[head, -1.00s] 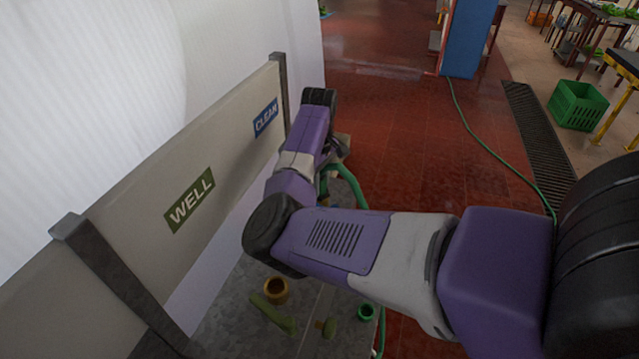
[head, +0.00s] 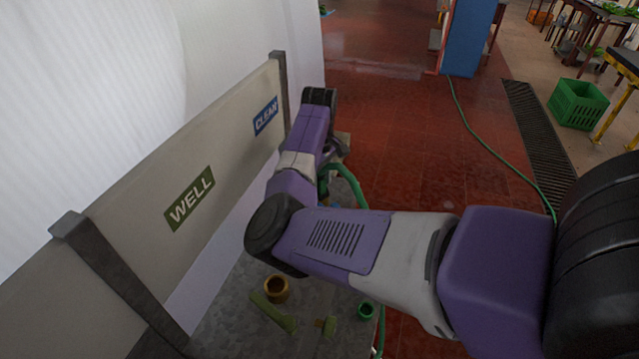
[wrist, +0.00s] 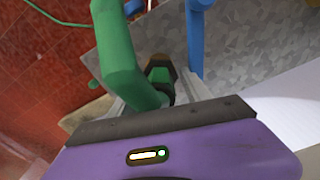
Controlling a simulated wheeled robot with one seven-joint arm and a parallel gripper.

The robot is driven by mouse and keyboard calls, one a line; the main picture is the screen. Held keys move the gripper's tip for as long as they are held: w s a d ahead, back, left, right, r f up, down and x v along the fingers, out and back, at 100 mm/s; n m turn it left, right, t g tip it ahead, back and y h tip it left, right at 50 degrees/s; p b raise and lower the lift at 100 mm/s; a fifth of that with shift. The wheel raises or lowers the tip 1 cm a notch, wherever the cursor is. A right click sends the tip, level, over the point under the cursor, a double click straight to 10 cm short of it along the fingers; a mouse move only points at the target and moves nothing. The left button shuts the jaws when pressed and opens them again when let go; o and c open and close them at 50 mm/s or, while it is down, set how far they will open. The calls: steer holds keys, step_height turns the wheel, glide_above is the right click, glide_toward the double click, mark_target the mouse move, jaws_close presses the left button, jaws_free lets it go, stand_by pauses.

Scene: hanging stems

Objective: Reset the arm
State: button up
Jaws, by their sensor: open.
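My arm stretches across the head view, its purple and grey links bent in front of the board. My gripper (head: 335,150) is at the far end, small and dark, partly hidden behind my own links. In the wrist view my gripper (wrist: 158,100) is open, its grey fingers partly covered by a thick green pipe (wrist: 118,60) that passes close in front of them. A blue pipe (wrist: 196,40) stands just to the right. A dark green fitting with a brown end (wrist: 159,72) shows beyond the fingers. I cannot tell whether anything touches the gripper.
A board with a WELL sign (head: 190,198) and a CLEAN sign (head: 266,116) runs along the left. A yellow ring (head: 276,289), a green fitting (head: 274,313) and a green ring (head: 366,311) are on the grey surface below my arm. Red floor lies open beyond.

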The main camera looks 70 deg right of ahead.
step_height(320, 180, up, 8)
steer(key=shift+f+b, duration=0.15)
steer(key=shift+b, duration=0.3)
steer(key=shift+d, duration=0.1)
